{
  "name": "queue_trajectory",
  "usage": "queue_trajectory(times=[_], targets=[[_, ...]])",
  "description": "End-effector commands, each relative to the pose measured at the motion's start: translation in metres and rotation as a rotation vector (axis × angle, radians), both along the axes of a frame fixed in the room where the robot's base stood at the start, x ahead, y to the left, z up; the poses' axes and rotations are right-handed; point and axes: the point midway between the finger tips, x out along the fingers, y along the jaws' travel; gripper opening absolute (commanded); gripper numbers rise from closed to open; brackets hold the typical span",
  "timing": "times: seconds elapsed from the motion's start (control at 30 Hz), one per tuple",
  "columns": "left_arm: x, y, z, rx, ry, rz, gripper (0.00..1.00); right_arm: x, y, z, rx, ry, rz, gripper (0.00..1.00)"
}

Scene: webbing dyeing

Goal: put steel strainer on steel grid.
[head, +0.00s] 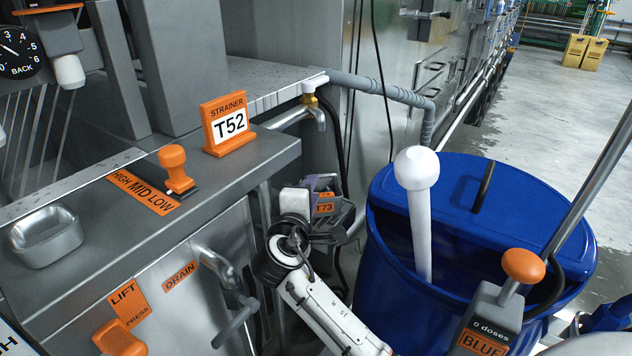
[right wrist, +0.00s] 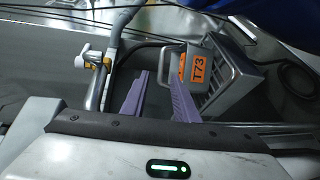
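A grey metal piece with a loop handle and an orange T73 label (right wrist: 195,68) hangs low beside the machine; its label also shows in the head view (head: 325,208). It may be the steel strainer; I cannot tell. A slatted grey metal box (right wrist: 230,72) stands right beside it and could be the steel grid. My right gripper (right wrist: 157,75) has two purple fingers spread apart, with nothing clearly between them. Its right finger overlaps the T73 piece in the picture; contact is unclear. In the head view the right gripper (head: 322,182) partly hides the piece. My left gripper is out of view.
An orange knob (head: 174,160) and a metal dish (head: 46,237) are there too. A blue barrel (head: 390,290) with a white stick (head: 420,210) stands at right. A pipe (head: 380,88) runs behind.

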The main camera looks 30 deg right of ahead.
Motion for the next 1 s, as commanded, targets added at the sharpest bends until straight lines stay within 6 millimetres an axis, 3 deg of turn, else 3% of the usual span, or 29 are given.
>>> queue_trajectory(times=[0.27, 0.37, 0.47, 0.57, 0.6, 0.7, 0.83, 0.9, 1.0], targets=[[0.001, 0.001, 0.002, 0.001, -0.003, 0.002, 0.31, -0.027, 0.027, 0.007, 0.002, 0.001, 0.0, 0.27], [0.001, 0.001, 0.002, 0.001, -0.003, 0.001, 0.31, -0.032, 0.033, -0.007, 0.028, 0.012, 0.019, 0.27], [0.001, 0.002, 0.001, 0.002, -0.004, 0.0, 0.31, -0.043, 0.045, -0.054, 0.137, 0.04, 0.09, 0.27], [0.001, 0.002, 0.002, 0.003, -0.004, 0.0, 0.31, -0.072, 0.072, -0.13, 0.361, 0.08, 0.187, 0.27], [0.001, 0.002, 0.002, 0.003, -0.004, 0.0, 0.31, -0.091, 0.085, -0.161, 0.479, 0.093, 0.218, 0.27], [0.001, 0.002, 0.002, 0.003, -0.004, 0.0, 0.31, -0.148, 0.12, -0.223, 0.797, 0.109, 0.248, 0.27], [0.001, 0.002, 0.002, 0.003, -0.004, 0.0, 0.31, -0.221, 0.157, -0.266, 1.175, 0.102, 0.193, 0.27], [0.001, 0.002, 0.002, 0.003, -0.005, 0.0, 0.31, -0.251, 0.168, -0.275, 1.329, 0.086, 0.144, 0.27], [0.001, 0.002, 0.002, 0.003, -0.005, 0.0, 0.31, -0.278, 0.178, -0.28, 1.477, 0.062, 0.081, 0.27]])
